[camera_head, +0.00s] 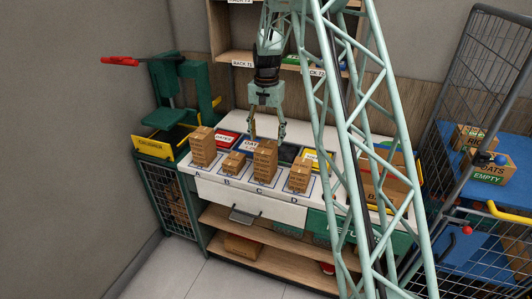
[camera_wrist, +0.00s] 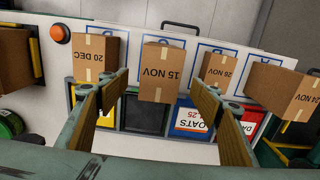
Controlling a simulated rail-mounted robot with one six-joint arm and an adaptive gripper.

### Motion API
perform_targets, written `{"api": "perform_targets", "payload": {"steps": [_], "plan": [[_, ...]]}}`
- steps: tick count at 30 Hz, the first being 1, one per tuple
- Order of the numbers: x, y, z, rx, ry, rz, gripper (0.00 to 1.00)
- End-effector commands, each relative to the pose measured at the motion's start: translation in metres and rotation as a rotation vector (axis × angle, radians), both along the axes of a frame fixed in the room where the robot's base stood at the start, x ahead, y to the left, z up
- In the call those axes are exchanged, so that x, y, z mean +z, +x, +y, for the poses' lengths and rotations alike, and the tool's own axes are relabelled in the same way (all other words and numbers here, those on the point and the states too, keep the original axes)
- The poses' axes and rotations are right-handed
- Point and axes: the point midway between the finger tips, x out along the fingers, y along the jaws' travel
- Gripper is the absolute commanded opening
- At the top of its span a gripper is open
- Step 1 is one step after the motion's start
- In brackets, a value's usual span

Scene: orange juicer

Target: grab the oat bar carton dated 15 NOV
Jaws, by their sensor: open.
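The carton dated 15 NOV (camera_wrist: 160,72) is a brown box with a pale tape strip, upright in the wrist view. By its place in the row it is the tall carton over letter C in the head view (camera_head: 265,161). My gripper (camera_head: 267,137) hangs pointing down above and behind it, empty. In the wrist view its two open fingers (camera_wrist: 160,88) frame the 15 NOV carton from either side, apart from it. Neighbouring cartons read 20 DEC (camera_wrist: 95,58), 26 NOV (camera_wrist: 218,72) and 24 NOV (camera_wrist: 284,92). Product names on the cartons are too small to read.
Coloured bins, including a blue OATS bin (camera_wrist: 194,118) and a red one (camera_head: 226,138), line the counter behind the cartons. A green press (camera_head: 172,95) stands left and a wire cart (camera_head: 488,90) right. An orange button (camera_wrist: 60,33) shows near the 20 DEC carton.

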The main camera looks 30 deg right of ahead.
Motion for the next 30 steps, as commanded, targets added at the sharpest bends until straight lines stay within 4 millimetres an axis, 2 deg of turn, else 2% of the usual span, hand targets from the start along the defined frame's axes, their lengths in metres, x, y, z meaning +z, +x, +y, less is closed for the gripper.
{"api": "perform_targets", "payload": {"steps": [8, 21, 30], "plan": [[-0.006, -0.001, 0.001, 0.000, 0.001, 0.002, 0.58], [-0.047, -0.001, 0.002, 0.000, 0.000, 0.001, 0.58], [-0.052, -0.001, 0.002, 0.000, 0.000, 0.000, 0.58]]}}
